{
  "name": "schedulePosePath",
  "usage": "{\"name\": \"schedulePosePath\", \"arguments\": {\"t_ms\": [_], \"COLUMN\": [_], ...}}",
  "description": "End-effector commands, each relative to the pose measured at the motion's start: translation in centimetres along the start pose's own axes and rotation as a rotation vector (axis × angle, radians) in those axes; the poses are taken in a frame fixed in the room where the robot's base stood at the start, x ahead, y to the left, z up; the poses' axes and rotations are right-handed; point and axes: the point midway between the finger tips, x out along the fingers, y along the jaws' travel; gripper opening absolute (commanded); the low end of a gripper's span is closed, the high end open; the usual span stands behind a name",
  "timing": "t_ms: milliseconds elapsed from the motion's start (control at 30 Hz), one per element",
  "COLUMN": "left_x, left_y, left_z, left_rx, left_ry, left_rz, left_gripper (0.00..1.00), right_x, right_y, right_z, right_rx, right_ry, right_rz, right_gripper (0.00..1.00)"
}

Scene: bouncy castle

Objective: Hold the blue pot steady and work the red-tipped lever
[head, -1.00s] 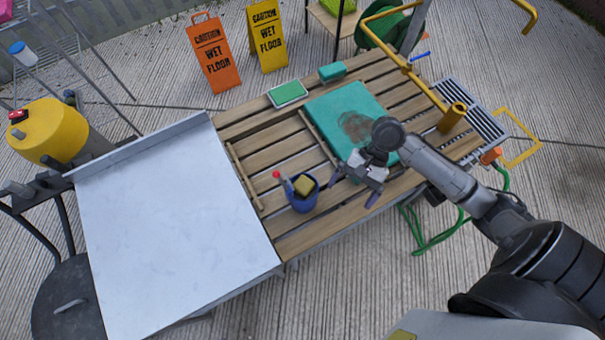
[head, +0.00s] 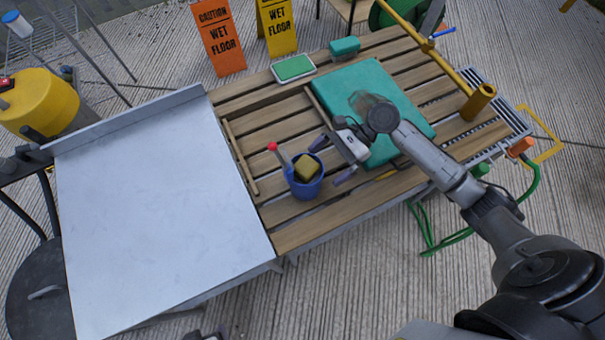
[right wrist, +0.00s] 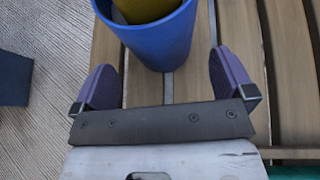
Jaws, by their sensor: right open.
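The blue pot (head: 303,189) stands upright on the slatted wooden table (head: 290,236), near its front left. The pot holds a yellow sponge (head: 307,167). A lever with a red tip (head: 272,147) rises at the pot's left rim. My right gripper (head: 331,160) is open just right of the pot. In the right wrist view the pot's side (right wrist: 160,42) lies just ahead, between the two purple fingers (right wrist: 162,82). I see no contact there. The lever is out of that view. My left gripper does not show clearly in any view.
A teal board (head: 372,95) with a dark stain lies under my right arm. A green pad (head: 293,67) and a teal block (head: 345,47) lie behind it. A wide bare pale panel (head: 155,210) is left of the slats. A brass post (head: 478,102) stands at the right.

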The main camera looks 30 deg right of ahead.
Motion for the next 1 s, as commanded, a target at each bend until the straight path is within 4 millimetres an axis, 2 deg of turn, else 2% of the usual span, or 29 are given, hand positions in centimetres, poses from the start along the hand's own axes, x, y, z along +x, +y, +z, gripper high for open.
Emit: {"name": "schedulePosePath", "arguments": {"t_ms": [33,200,267,467,700,1000], "left_x": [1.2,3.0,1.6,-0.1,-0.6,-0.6], "left_y": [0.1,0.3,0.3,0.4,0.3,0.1], "left_z": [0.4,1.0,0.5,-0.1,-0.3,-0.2], "left_rx": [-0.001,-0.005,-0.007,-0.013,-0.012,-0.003], "left_ry": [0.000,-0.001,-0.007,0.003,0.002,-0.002], "left_rz": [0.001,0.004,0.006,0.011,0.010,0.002], "left_gripper": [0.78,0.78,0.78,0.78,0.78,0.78], "right_x": [1.1,3.2,3.4,5.4,6.7,6.9], "right_y": [0.0,0.0,0.0,0.0,0.0,0.0], "right_z": [-0.5,-0.5,0.5,0.3,0.1,0.0], "right_rx": [-0.004,-0.005,0.001,0.000,-0.001,-0.002], "right_ry": [-0.001,-0.001,-0.001,0.000,0.000,0.001], "right_rz": [0.001,0.000,0.002,0.001,0.001,0.001], "right_gripper": [1.00,1.00,1.00,1.00,1.00,1.00]}}
